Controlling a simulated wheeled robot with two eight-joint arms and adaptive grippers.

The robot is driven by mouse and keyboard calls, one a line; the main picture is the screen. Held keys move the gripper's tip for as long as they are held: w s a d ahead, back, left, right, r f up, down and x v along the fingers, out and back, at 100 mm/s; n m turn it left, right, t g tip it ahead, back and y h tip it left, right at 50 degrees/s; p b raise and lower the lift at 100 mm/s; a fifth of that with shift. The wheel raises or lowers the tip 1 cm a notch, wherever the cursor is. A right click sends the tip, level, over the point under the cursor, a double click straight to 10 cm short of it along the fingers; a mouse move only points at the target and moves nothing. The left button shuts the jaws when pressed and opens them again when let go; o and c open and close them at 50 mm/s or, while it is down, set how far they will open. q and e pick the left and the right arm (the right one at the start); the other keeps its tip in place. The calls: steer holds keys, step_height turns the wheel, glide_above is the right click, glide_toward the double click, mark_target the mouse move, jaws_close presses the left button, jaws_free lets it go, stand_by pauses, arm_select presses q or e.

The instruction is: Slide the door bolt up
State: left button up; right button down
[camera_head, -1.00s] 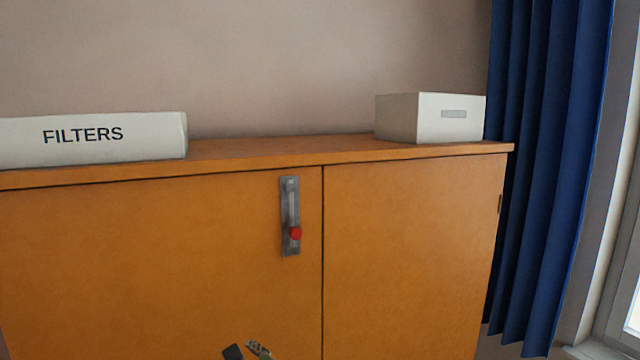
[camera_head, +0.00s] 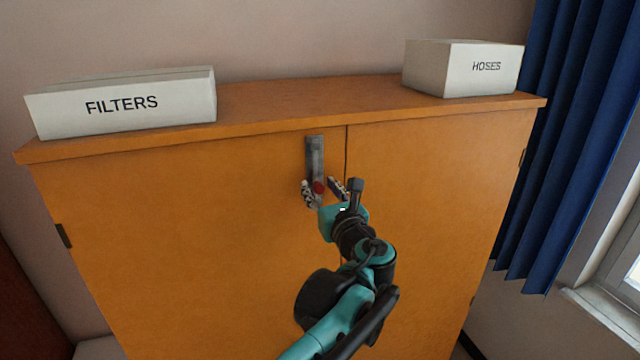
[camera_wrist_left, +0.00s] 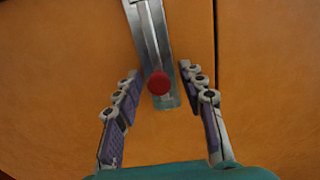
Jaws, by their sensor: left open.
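The door bolt (camera_head: 315,157) is a grey metal plate mounted upright on the left cabinet door, close to the seam between the doors. Its red knob (camera_head: 319,187) is near the plate's lower end. My left gripper (camera_head: 323,186) is open, with one finger on each side of the knob. In the left wrist view the knob (camera_wrist_left: 158,82) lies between the fingertips of the open gripper (camera_wrist_left: 157,80), with gaps on both sides. The bolt plate (camera_wrist_left: 147,30) runs upward from there. My right gripper is out of view.
The orange cabinet (camera_head: 200,230) has two doors. A white box marked FILTERS (camera_head: 125,103) and a white box marked HOSES (camera_head: 470,70) stand on its top. A blue curtain (camera_head: 570,140) and a window are at the right.

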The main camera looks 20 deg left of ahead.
mark_target(314, 164)
arm_select(q)
steer(key=shift+w+a, duration=0.25)
steer(key=shift+a, duration=0.05)
jaws_close()
step_height(314, 164, up, 4)
steer(key=shift+r+p, duration=0.15)
steer(key=shift+p, duration=1.05)
steer(key=shift+w, duration=0.1)
jaws_free()
